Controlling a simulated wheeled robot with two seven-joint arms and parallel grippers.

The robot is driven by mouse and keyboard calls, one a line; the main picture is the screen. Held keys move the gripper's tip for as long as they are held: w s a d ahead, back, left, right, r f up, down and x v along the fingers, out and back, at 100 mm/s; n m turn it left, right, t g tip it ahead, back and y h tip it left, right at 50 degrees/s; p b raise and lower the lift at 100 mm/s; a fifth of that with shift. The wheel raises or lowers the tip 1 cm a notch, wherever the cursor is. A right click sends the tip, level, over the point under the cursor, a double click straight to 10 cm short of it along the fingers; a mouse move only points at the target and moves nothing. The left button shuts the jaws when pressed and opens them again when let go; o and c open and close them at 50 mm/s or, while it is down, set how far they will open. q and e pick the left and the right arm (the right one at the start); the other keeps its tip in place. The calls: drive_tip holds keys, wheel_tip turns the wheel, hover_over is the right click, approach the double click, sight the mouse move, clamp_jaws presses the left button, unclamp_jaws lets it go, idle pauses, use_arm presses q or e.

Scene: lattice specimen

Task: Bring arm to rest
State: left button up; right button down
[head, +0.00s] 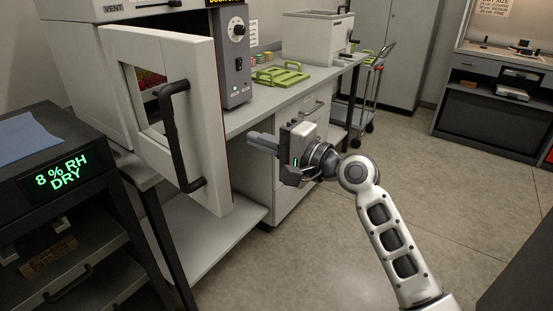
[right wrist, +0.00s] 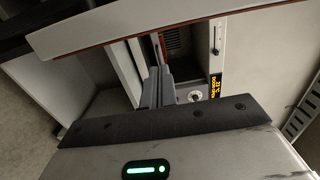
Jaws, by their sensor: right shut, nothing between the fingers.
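My right arm comes in from the lower right in the head view. Its gripper (head: 257,141) is shut and empty, with its grey fingers pointing left. In that picture the fingers lie just right of the open white oven door (head: 215,120) and its black handle (head: 178,135); a gap shows between fingers and handle. In the right wrist view the gripper's fingers (right wrist: 157,78) are together, and a pale red-edged panel crosses beyond them. My left gripper is not in view.
A grey control box (head: 232,58) and green trays (head: 281,75) are on the bench. A dark cabinet reading "8% RH DRY" (head: 55,172) stands at the left with a blue cloth (head: 25,137) on top. Open floor (head: 460,190) lies to the right.

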drive_tip(key=s+d, duration=0.3)
drive_tip(key=s, duration=0.3)
drive_tip(key=s+d+f+n+t+h, duration=0.1)
drive_tip(key=s+d+f+n+h, duration=0.2)
drive_tip(key=f, duration=0.7)
drive_tip(key=s+d+f+h, duration=0.3)
drive_tip(key=s+f+h, duration=0.1)
drive_tip(key=f, duration=0.6)
drive_tip(key=s+d+f+n+h, duration=0.2)
drive_tip(key=s+f+n, duration=0.1)
drive_tip(key=s+f, duration=0.2)
drive_tip(key=s+d+f+n+g+h, duration=0.1)
drive_tip(key=s+d+f+n+h, duration=0.1)
drive_tip(key=s+f, duration=0.4)
drive_tip(key=s+d+n, duration=0.1)
drive_tip(key=s+n, duration=0.1)
drive_tip(key=s, duration=0.1)
drive_tip(key=shift+s, duration=0.2)
drive_tip(key=shift+a, duration=0.1)
